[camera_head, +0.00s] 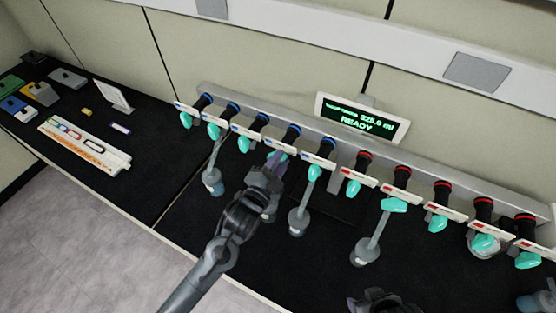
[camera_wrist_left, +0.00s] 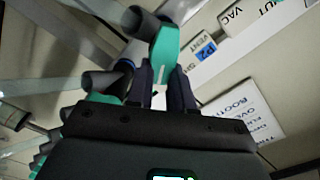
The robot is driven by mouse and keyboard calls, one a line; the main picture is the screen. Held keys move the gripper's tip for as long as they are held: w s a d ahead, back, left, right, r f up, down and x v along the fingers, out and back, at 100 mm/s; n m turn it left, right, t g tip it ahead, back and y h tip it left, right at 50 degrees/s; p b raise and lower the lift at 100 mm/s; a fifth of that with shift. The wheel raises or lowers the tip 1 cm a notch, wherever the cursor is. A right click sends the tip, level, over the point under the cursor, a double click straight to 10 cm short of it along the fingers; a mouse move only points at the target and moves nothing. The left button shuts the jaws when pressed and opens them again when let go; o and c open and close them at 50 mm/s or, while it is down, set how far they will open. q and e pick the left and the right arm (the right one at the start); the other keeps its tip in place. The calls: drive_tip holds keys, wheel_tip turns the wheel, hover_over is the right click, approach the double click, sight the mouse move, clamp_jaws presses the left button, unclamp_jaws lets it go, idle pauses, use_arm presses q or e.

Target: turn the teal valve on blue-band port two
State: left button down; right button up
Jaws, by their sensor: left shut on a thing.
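A manifold rail (camera_head: 400,150) along the wall carries a row of black ports, blue-banded on the left and red-banded on the right, most with a teal valve showing. My left gripper (camera_head: 277,160) is at the blue-banded port (camera_head: 293,131) fourth from the left, and mostly hides its valve there. In the left wrist view, my left gripper (camera_wrist_left: 161,82) is shut on the teal valve (camera_wrist_left: 165,52), beside a blue P2 tag (camera_wrist_left: 206,49). My right gripper (camera_head: 376,302) is partly in view at the bottom edge; its jaws are unclear.
Several flasks hang from ports, including ones left (camera_head: 212,182) and right (camera_head: 298,221) of my left gripper. A READY display (camera_head: 361,118) stands above the rail. A white rack (camera_head: 84,146) and colored boxes lie on the left black bench.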

use_arm(q)
drive_tip(key=shift+f+m, duration=0.1)
drive_tip(key=shift+m, duration=0.4)
drive_tip(key=c, duration=1)
unclamp_jaws()
drive_tip(key=b+v, duration=0.2)
drive_tip(key=v, duration=0.8)
drive_tip(key=shift+s+a, duration=0.15)
drive_tip(key=shift+s, duration=0.25)
